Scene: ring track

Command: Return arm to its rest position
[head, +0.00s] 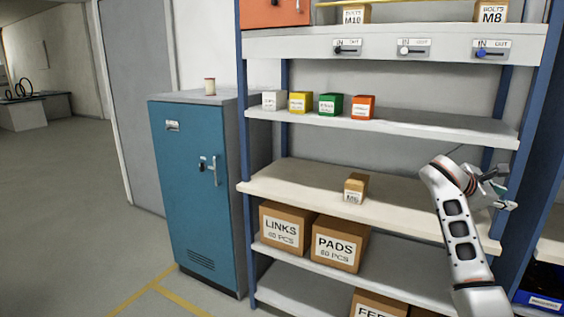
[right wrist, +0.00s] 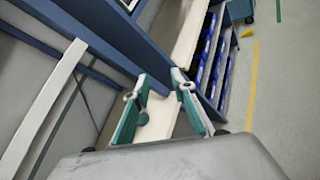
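My right arm rises at the right of the head view, in front of the shelf rack. My right gripper (head: 506,188) points to the right, near the rack's right blue post. In the right wrist view its two teal fingers (right wrist: 160,90) stand apart with nothing held between them. A pale shelf board shows beyond the gap. My left gripper is not in view.
The rack's middle shelf (head: 300,182) bears a small M6 box (head: 355,189). Several small coloured boxes stand on the shelf above. LINKS (head: 285,228) and PADS (head: 340,243) boxes sit below. A blue cabinet (head: 190,190) stands left; open floor lies beyond it. Blue bins (right wrist: 208,55) are close to the gripper.

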